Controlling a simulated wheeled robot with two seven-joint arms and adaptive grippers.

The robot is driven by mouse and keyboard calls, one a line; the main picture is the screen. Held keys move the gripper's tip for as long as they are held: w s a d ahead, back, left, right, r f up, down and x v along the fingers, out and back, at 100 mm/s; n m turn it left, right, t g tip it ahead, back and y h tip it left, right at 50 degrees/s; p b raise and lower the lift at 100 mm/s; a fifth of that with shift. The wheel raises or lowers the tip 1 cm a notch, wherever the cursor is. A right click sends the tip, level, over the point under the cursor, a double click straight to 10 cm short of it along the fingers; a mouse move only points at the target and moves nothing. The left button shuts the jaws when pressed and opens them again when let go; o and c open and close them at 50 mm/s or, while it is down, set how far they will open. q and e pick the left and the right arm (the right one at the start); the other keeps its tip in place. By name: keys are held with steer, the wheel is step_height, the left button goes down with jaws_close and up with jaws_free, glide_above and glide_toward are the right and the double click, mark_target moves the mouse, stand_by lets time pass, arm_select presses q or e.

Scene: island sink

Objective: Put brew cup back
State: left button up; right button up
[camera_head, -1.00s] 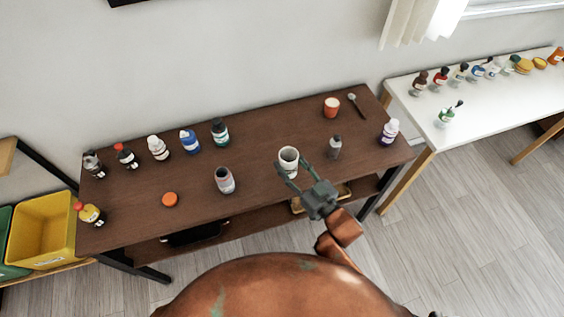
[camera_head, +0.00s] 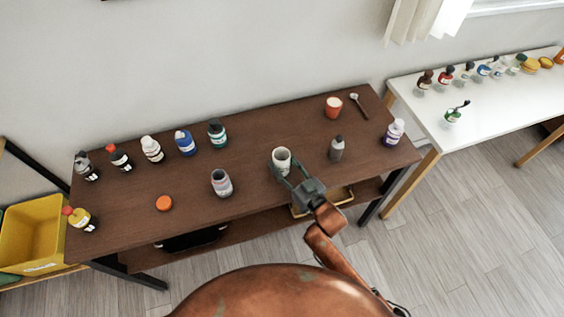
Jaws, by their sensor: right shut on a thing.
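The likely brew cup is a white cup (camera_head: 282,157) on or just above the brown table (camera_head: 250,189), near its middle. My right gripper (camera_head: 283,172) reaches in from the front, with its fingers on either side of the cup, shut on it. The cup looks upright. I cannot tell whether its base touches the table. An orange-red cup (camera_head: 333,107) stands at the back right of the table. My left gripper is not in view.
A grey open jar (camera_head: 221,182) stands left of the cup and a grey bottle (camera_head: 337,148) right of it. An orange lid (camera_head: 164,203) lies at left. A spoon (camera_head: 358,104) and purple-labelled bottle (camera_head: 393,133) are at right. Several bottles line the back left. A white table (camera_head: 480,115) stands right.

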steer(key=shift+r, duration=0.15)
steer(key=o, duration=1.2)
steer(key=shift+f, duration=0.2)
steer(key=shift+o, duration=0.2)
steer(key=shift+r, duration=0.1)
steer(key=shift+s+d, duration=0.1)
steer(key=p+v, duration=0.1)
steer(key=v, duration=1)
steer(key=shift+s+d+p, duration=0.15)
steer(key=shift+s+p, duration=0.2)
steer(key=shift+r, duration=0.1)
